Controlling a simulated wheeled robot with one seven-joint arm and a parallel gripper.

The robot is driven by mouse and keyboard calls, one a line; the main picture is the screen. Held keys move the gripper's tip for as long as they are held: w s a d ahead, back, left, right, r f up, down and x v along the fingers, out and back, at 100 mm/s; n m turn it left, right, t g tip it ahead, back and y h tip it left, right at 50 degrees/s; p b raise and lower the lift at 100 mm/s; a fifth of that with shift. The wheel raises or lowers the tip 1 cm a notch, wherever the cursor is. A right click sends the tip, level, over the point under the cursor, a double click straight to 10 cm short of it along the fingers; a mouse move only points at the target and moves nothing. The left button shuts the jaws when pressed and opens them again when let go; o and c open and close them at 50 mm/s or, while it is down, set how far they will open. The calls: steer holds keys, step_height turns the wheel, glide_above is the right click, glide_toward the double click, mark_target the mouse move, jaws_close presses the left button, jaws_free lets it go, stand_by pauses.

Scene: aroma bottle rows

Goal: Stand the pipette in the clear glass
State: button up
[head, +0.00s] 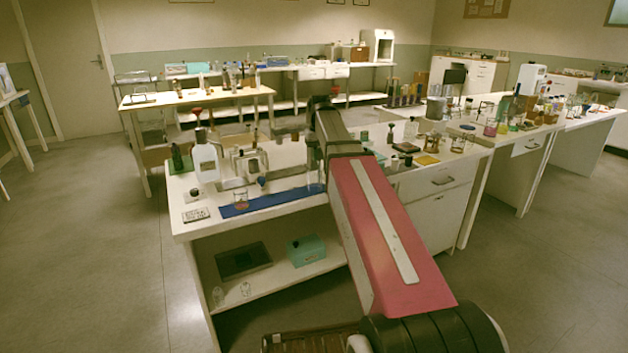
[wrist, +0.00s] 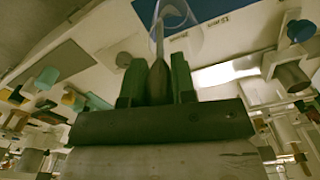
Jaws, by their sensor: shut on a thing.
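In the wrist view my gripper (wrist: 158,76) has its green fingers shut on the pipette (wrist: 158,82) by its dark bulb. The pale stem points away from the fingers, toward the clear glass (wrist: 178,14) at the top edge. The stem overlaps the glass's outline; I cannot tell whether its tip is inside, above or in front of it. In the head view the clear glass (head: 316,181) appears faintly by the right end of the blue mat, next to my arm. The gripper and pipette are hidden or too small to make out there.
The blue mat (head: 268,201) lies along the bench's front, with a small beaker of reddish liquid (head: 241,201) on it. A large white bottle (head: 207,162) and a green bottle (head: 177,160) stand at left. A dark-stoppered flask (head: 262,183) stands behind the mat.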

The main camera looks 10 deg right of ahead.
steer(key=shift+f, duration=0.1)
steer(key=o, duration=0.7)
steer(key=shift+c, duration=0.2)
step_height(320, 180, up, 11)
steer(key=shift+f, duration=0.1)
steer(key=shift+s, duration=0.15)
